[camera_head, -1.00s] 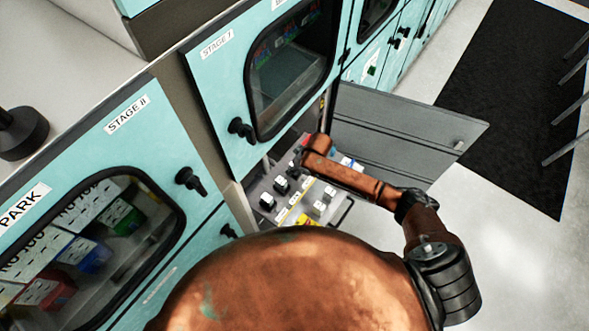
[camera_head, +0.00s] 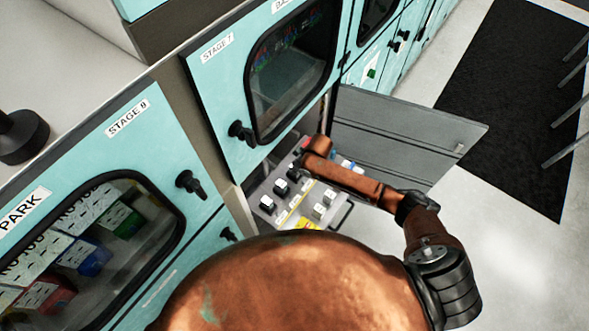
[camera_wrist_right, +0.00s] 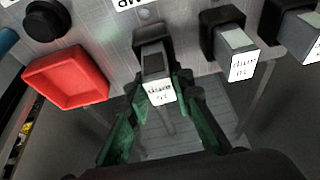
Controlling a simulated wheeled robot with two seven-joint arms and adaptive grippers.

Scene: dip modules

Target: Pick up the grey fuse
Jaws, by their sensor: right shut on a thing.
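In the right wrist view a grey fuse (camera_wrist_right: 154,63) with a white label at its front end sits in a black holder on the metal panel. My right gripper (camera_wrist_right: 160,90) has its green-sided fingers on both sides of this fuse and is shut on it. The fuse still appears to be at its holder. In the head view my right arm reaches from the right over the pulled-out panel (camera_head: 284,215), and its gripper is hidden behind the arm's end. My left gripper is in neither current view.
Another grey fuse (camera_wrist_right: 237,50) stands in a holder just right of the held one. A red square part (camera_wrist_right: 67,78) lies to its left. In the head view an open grey door (camera_head: 400,130) stands beside the panel, and teal cabinets (camera_head: 215,75) with black knobs rise behind.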

